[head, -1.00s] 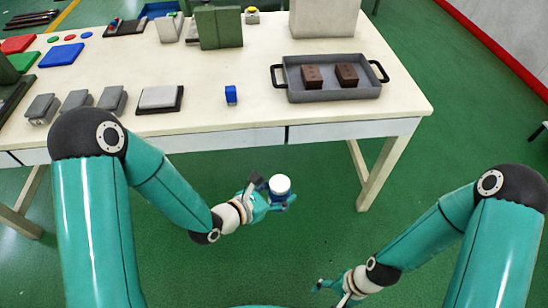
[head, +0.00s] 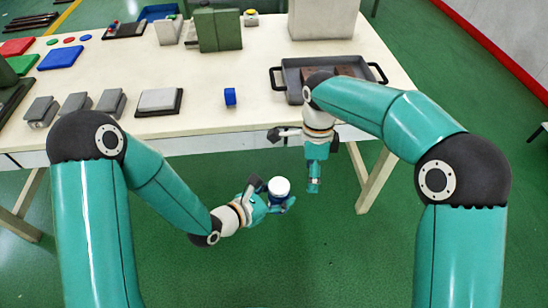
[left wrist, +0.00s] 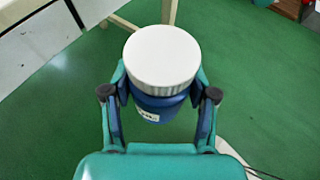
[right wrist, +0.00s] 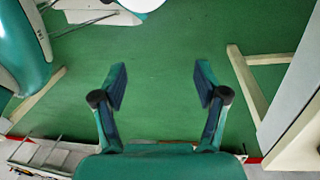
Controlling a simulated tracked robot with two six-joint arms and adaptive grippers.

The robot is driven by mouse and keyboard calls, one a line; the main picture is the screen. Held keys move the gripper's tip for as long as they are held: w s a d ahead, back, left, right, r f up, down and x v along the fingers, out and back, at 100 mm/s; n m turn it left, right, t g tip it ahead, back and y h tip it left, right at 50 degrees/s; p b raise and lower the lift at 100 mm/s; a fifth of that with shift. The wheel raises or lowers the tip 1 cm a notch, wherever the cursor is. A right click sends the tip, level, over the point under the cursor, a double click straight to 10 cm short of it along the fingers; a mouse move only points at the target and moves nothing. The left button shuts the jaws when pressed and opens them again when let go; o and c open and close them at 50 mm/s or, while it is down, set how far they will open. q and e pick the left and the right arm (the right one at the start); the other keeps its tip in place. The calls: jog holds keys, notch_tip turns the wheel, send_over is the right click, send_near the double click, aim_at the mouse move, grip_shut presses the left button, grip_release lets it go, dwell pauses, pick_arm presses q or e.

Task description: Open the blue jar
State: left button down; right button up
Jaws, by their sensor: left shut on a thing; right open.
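The blue jar (left wrist: 158,106) has a white ribbed lid (left wrist: 162,58) on top and a small white label on its side. My left gripper (left wrist: 160,92) is shut on the jar's blue body, below the lid. In the head view the jar (head: 278,196) is held upright in front of the table, with its lid (head: 279,186) facing up. My right gripper (right wrist: 160,85) is open and empty, with only green floor between its fingers. In the head view the right hand hangs above and to the right of the jar, apart from it, at the table's front edge.
The cream table (head: 330,119) lies behind both grippers. A grey tray (head: 289,76) with brown blocks is partly hidden by my right arm. Open floor is below the jar.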

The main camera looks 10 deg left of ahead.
aim_at(275, 182)
jog(key=a+r, duration=0.2)
jog(key=s+a+r+n+t, duration=0.1)
jog(key=a, duration=0.2)
jog(key=a+r+n, duration=0.1)
jog(key=a+r, duration=0.1)
jog(key=a, duration=0.1)
jog(key=shift+s+a+r+t, duration=0.1)
jog(key=shift+s+r+t, duration=0.05)
jog(key=shift+r+t, duration=0.25)
jog(key=shift+s+a, duration=0.15)
jog(key=shift+a, duration=0.1)
jog(key=shift+a+f, duration=0.1)
jog(key=shift+f, duration=3.9)
